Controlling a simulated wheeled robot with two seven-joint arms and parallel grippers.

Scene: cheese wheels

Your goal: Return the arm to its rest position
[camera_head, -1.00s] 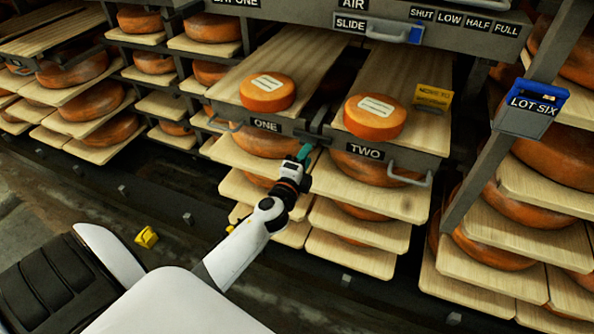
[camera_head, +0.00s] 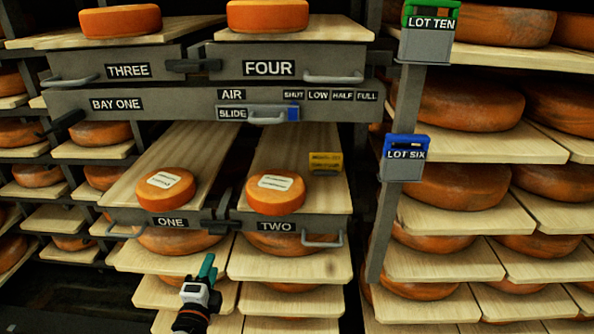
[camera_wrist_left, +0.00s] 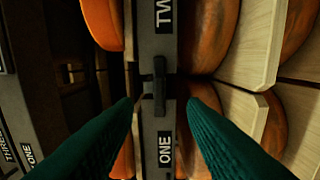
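My left gripper (camera_head: 207,268) has green fingers and shows at the bottom of the head view, in front of and below the drawer fronts labelled ONE (camera_head: 170,222) and TWO (camera_head: 277,226). In the left wrist view its two fingers (camera_wrist_left: 160,100) stand apart with nothing held between them. Beyond them is the dark latch (camera_wrist_left: 160,80) at the joint between the two drawers. That latch (camera_head: 213,228) also shows in the head view, just above the fingers. Most of the left arm is below the picture. My right gripper is not in view.
Drawers ONE and TWO are pulled out, each with a labelled cheese wheel (camera_head: 166,189) (camera_head: 276,193) on its board. A yellow tag (camera_head: 325,162) stands on board TWO. A post with a blue LOT SIX box (camera_head: 406,157) is to the right. Boards with cheeses jut out below.

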